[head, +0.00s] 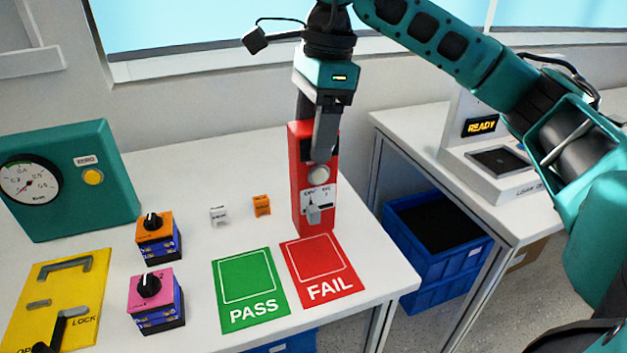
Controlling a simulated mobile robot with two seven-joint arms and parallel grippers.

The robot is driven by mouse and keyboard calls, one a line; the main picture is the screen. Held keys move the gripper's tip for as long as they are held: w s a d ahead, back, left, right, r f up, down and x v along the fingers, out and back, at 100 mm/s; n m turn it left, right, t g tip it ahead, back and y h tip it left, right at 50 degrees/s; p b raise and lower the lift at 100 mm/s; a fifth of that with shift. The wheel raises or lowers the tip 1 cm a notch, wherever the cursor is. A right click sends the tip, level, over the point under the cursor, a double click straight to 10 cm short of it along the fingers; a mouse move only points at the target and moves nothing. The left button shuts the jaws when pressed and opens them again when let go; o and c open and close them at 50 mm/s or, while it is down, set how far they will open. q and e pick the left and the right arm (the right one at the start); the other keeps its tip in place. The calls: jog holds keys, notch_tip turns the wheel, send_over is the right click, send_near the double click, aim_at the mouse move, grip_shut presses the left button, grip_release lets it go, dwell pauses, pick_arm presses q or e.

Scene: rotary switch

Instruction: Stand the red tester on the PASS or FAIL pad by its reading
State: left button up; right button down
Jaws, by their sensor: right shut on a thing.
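The red tester (298,190) is a tall red box, upright at the back edge of the red FAIL pad (343,286). Its front has a round pale face and, below it, a light panel with a switch; the reading is too small to tell. My right gripper (321,152), pointing down from above, is shut on the tester's upper part. I cannot tell whether the tester's base touches the table. The green PASS pad (249,284) lies bare to the left of the FAIL pad. My left gripper is not in view.
An orange-topped box (157,238) and a pink-topped box (155,300) with black knobs stand left of the PASS pad. Behind are small white (219,216) and orange (262,205) blocks. A teal gauge box (85,185) and yellow lock plate (58,290) are at left.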

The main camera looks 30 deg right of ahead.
aim_at(313, 172)
jog(key=shift+f+b, duration=0.4)
jog(key=shift+f, duration=3)
jog(key=shift+f, duration=0.15)
jog(key=c, duration=0.6)
grip_release()
jog(key=o, duration=0.4)
